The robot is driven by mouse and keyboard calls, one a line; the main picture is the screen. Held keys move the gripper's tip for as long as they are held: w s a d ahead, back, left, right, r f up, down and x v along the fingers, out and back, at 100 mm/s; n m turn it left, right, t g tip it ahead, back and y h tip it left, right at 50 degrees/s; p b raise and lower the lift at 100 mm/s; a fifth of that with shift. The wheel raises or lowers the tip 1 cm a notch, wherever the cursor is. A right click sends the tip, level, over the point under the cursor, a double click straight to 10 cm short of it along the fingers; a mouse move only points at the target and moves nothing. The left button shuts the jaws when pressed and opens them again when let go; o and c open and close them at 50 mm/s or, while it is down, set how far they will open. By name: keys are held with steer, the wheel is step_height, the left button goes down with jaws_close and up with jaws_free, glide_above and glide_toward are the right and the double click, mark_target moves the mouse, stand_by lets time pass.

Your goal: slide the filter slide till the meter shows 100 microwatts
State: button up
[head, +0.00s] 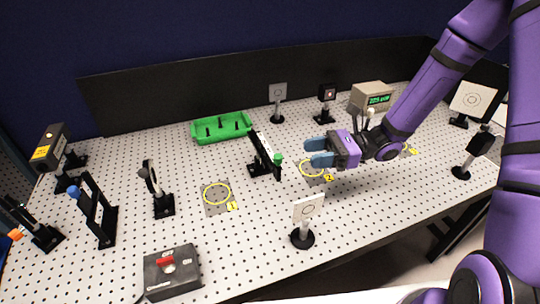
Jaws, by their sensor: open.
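The meter (371,97) is a beige box at the back right with a lit green display that seems to read about 225 µW; the digits are small. A black slide-like bar on a holder (262,150) with a green knob (278,158) at its near end stands mid-table; I take it for the filter slide, though its markings are too small to read. My gripper (318,152) has blue fingertips and is open and empty. It points left, to the right of the green knob and apart from it.
A green tray (222,139) lies behind. A white card on a post (307,208) stands in front of my gripper. A switch box (172,270) is at the near edge. Black mounts with blue (73,192) and orange (15,235) knobs stand left. Yellow-ringed spots mark the perforated board.

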mark_target(268, 150)
steer(key=a, duration=1.1)
steer(key=shift+s+f, duration=0.15)
steer(key=shift+s, duration=0.15)
steer(key=shift+d, duration=0.1)
jaws_close()
